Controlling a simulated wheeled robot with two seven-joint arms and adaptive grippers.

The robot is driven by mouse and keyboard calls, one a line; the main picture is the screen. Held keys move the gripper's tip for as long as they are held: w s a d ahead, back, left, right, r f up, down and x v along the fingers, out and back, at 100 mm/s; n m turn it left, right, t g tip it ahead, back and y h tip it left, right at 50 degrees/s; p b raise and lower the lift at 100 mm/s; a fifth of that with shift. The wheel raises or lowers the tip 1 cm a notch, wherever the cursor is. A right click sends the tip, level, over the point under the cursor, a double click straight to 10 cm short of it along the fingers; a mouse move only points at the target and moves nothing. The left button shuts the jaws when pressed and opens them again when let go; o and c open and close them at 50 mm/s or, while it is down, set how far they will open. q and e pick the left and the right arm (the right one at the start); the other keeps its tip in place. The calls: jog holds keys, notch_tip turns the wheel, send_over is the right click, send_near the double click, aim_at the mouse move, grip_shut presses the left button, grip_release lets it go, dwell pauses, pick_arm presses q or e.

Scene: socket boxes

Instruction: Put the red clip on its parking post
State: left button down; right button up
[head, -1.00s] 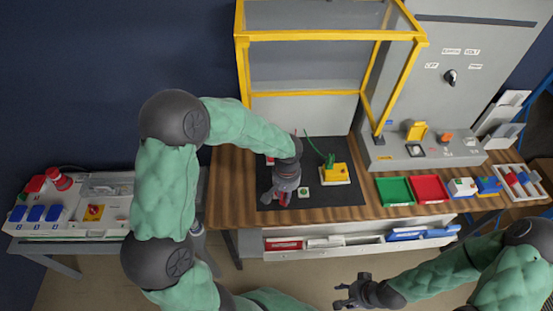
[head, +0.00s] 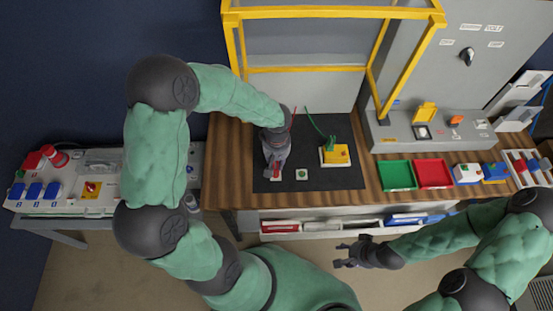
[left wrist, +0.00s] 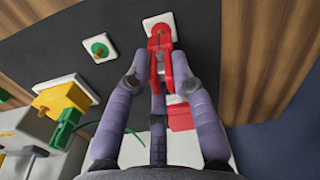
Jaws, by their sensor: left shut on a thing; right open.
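My left gripper (head: 272,172) is over the black mat (head: 320,182), shut on the red clip. In the left wrist view, the red clip (left wrist: 160,42) is between the two fingertips (left wrist: 160,72). Its jaws lie over a white square pad (left wrist: 157,17) with a red ring, and a small brass-coloured post shows between them. I cannot tell whether the jaws grip the post or only hover around it. A second white pad (head: 302,174) with a green ring and post stands beside, empty. My right gripper (head: 350,254) is open and empty, in front of the bench.
A yellow block (head: 335,153) with a green cable stands on the mat. A red block (left wrist: 180,115) shows behind the fingers in the left wrist view. Green (head: 397,189) and red (head: 434,187) trays lie to the right. A yellow frame (head: 333,12) rises behind the mat.

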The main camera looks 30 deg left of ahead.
dwell(0.3)
pick_arm(q)
jog(key=shift+n+b, duration=0.45)
jog(key=shift+n, duration=0.05)
jog(key=shift+r, duration=0.1)
jog(key=shift+b, duration=0.35)
jog(key=shift+f, duration=0.2)
jog(key=shift+b, duration=0.4)
dwell(0.3)
dwell(0.4)
